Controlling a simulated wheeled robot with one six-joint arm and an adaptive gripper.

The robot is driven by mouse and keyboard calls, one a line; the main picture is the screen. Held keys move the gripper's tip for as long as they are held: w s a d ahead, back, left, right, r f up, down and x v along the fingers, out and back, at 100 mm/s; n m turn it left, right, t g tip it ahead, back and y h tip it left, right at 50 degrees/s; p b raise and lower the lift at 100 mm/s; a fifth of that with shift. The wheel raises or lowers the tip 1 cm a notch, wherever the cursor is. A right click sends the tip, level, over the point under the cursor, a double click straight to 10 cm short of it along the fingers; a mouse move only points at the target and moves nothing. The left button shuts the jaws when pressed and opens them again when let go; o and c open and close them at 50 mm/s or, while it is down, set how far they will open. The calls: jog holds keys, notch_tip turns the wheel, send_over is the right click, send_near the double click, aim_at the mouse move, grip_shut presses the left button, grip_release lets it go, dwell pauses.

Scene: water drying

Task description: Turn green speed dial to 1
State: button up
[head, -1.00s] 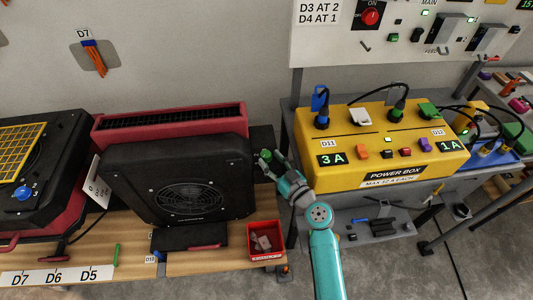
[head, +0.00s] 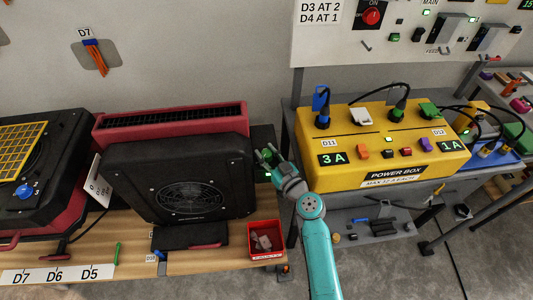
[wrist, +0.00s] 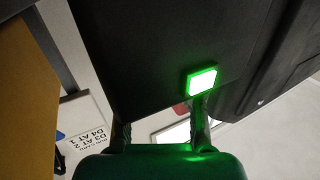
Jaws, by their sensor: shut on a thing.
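My gripper (head: 264,154) is at the right side of the black fan unit (head: 190,180) in the head view. A square green light (wrist: 201,80) glows on the black housing just beyond the fingers. The dial's pointer and number marks are not visible, so I cannot tell its setting.
The yellow power box (head: 345,178) stands to the right, with plugs and cables on top. A red bin (head: 281,254) with small parts sits in front of the fan unit, below my arm. Another black unit with a blue dial (head: 24,192) stands at left.

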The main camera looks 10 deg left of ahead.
jog(key=shift+f+m+t+h, duration=0.25)
jog(key=shift+m+t+h, duration=0.65)
jog(key=shift+h, duration=0.4)
jog(key=shift+r+m+t+h, duration=0.1)
jog(key=shift+m+t+h, duration=0.2)
jog(key=shift+m+h, duration=0.2)
jog(key=o, duration=0.9)
jog(key=shift+r, duration=0.1)
jog(key=shift+s, duration=0.1)
jog(key=v, duration=1.2)
